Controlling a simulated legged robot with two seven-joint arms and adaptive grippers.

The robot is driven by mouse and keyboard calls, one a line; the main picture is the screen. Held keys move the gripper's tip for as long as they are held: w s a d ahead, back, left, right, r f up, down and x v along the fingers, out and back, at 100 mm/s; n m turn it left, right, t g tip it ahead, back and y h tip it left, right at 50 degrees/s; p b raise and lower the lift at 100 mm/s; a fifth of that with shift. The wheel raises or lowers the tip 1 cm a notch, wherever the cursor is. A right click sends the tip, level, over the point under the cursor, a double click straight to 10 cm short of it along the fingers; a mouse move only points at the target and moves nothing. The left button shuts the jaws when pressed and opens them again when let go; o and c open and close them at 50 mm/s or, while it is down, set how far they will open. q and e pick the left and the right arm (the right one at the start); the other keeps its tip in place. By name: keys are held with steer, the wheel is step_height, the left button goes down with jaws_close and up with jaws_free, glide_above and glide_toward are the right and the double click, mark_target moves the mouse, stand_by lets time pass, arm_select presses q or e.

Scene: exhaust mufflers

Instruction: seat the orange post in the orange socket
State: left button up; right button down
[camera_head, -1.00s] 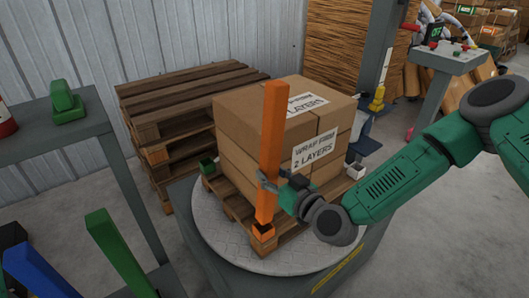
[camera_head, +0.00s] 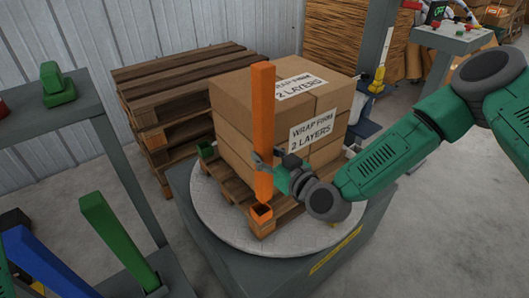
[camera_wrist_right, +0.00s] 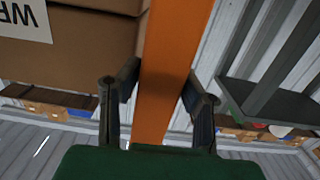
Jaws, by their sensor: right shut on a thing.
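The orange post (camera_head: 263,105) stands near upright in front of the carton stack. My right gripper (camera_head: 264,163) is shut around its lower part. In the right wrist view the post (camera_wrist_right: 174,65) runs between the two fingers (camera_wrist_right: 160,92). The orange socket (camera_head: 261,222) is at the near corner of the loaded pallet. The post's lower end appears at or just above the socket's mouth, where a dark opening shows. I cannot tell whether the tip is inside. My left gripper is not in view.
A green socket (camera_head: 206,150) is at the pallet's left corner. Green (camera_head: 115,235) and blue (camera_head: 45,262) posts stand at lower left. Stacked pallets (camera_head: 170,110) are behind.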

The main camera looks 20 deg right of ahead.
mark_target(265, 182)
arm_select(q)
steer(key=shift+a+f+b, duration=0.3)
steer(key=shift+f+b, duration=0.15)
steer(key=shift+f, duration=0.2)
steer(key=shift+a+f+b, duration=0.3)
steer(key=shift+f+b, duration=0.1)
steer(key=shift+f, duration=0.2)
arm_select(e)
steer(key=shift+s+a+f, duration=0.1)
steer(key=shift+a+f, duration=0.35)
steer(key=shift+f, duration=0.35)
steer(key=shift+a+f, duration=0.45)
steer(key=shift+f, duration=0.3)
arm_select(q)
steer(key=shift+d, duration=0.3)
arm_select(e)
steer(key=shift+d, duration=0.35)
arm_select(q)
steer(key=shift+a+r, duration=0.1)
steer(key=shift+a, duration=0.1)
arm_select(e)
steer(key=shift+a, duration=0.2)
